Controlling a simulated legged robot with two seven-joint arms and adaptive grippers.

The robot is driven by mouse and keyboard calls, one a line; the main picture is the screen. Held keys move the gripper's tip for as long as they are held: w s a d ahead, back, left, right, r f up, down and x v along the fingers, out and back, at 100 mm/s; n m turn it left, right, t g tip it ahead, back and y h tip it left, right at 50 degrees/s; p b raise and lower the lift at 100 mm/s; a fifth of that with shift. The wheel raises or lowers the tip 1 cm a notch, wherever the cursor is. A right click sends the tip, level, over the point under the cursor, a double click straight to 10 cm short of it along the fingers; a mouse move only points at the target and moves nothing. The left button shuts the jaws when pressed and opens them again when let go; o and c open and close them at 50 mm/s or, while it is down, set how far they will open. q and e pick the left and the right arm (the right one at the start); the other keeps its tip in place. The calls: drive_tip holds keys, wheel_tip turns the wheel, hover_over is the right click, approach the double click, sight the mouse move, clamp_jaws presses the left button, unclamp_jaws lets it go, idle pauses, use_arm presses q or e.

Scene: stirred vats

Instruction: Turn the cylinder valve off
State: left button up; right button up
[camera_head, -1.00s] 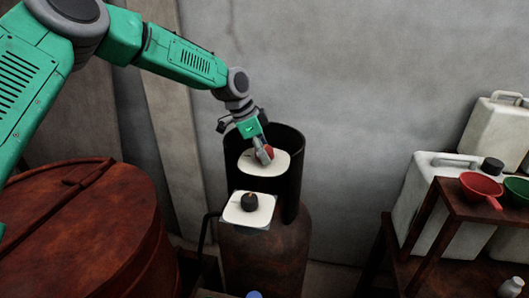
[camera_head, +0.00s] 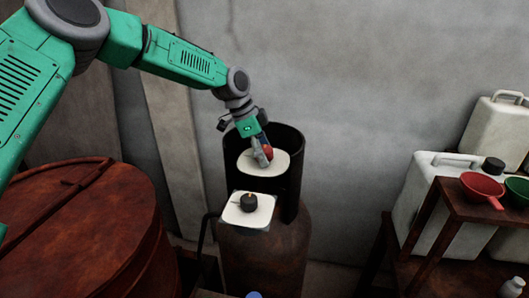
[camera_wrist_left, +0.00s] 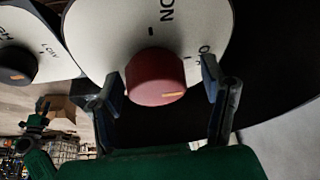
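The cylinder (camera_head: 262,255) is a rusty brown tank with a dark collar (camera_head: 292,185) around its top. A red valve knob (camera_head: 268,151) sits on a white dial plate (camera_head: 274,165) inside the collar. In the left wrist view the red knob (camera_wrist_left: 155,77) has an orange mark near its lower right, and the plate carries the letters "NO" and a partly hidden label. My left gripper (camera_head: 262,158) is at the knob. In the left wrist view its fingers (camera_wrist_left: 160,90) stand apart on either side of the knob, with a visible gap. My right gripper is not in view.
A black knob (camera_head: 249,201) on a second white plate (camera_head: 238,214) sits in front, near my gripper. A rusty vat (camera_head: 75,225) stands at the left. A brown shelf (camera_head: 475,215) with a red funnel (camera_head: 481,187) and white canisters (camera_head: 420,190) stands at the right.

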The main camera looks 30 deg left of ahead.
use_arm(q)
drive_tip(key=v, duration=1.2)
drive_tip(key=shift+w, duration=0.1)
drive_tip(key=shift+f, duration=0.15)
